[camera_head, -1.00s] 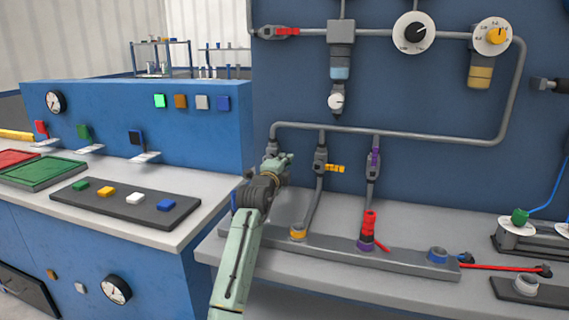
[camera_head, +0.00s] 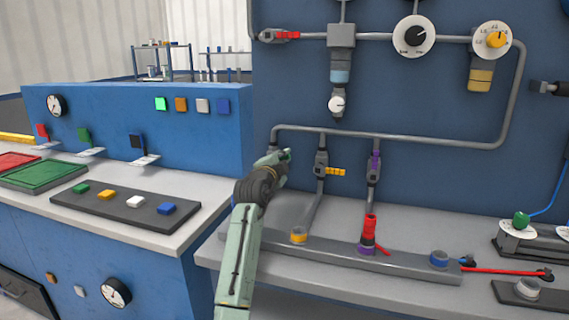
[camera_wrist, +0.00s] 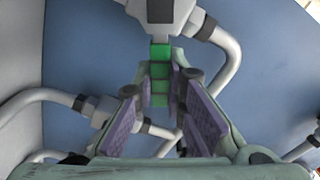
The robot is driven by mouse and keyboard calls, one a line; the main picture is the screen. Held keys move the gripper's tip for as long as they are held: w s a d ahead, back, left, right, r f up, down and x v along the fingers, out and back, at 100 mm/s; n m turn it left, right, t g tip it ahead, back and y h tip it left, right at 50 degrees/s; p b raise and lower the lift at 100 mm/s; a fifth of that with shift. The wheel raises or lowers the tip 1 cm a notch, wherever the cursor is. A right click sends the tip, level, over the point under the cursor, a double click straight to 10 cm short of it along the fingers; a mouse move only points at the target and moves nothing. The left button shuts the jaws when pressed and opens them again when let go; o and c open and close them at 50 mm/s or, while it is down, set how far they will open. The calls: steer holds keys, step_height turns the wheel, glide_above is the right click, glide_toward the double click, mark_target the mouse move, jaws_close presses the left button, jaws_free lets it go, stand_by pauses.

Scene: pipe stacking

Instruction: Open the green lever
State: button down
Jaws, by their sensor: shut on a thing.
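The green lever (camera_wrist: 160,70) is a short, segmented bar that hangs from a grey valve body (camera_wrist: 160,14) in the wrist view. My gripper (camera_wrist: 162,97) has its purple-padded fingers on either side of the lever's lower part and is shut on it. The lever points straight down in that view, in line with my fingers. In the head view my gripper (camera_head: 285,155) is at the left pipe drop on the blue wall panel, and my arm hides most of that valve.
To the right are a valve with a yellow lever (camera_head: 335,172) and a purple-handled valve (camera_head: 374,165). A red fitting (camera_head: 368,232) stands on the grey bench rail (camera_head: 335,258) below. A blue console (camera_head: 130,120) with buttons stands at the left.

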steer(key=n, duration=0.2)
steer(key=a+r+n, duration=0.1)
steer(key=shift+w+r+n+p, duration=0.15)
steer(key=shift+r+n+p, duration=0.15)
steer(key=shift+n, duration=0.1)
steer(key=n, duration=0.1)
steer(key=a+r+n, duration=0.1)
steer(key=shift+w+n+p, duration=0.15)
steer(key=shift+n+p, duration=0.15)
steer(key=shift+n, duration=0.1)
steer(key=n, duration=0.1)
steer(key=a+n, duration=0.1)
steer(key=n, duration=0.1)
steer(key=shift+w+a+r+p, duration=0.2)
steer(key=shift+w+r+p, duration=0.05)
steer(key=shift+p, duration=0.1)
steer(key=shift+w+a+n+p, duration=0.15)
steer(key=shift+a+n, duration=0.2)
steer(key=shift+n, duration=0.45)
steer(key=shift+w+a+n+p, duration=0.15)
steer(key=shift+a+n, duration=0.15)
steer(key=shift+n, duration=0.5)
steer(key=shift+a, duration=0.1)
steer(key=c, duration=1.6)
jaws_free()
steer(key=shift+r, duration=0.1)
step_height(320, 180, up, 10)
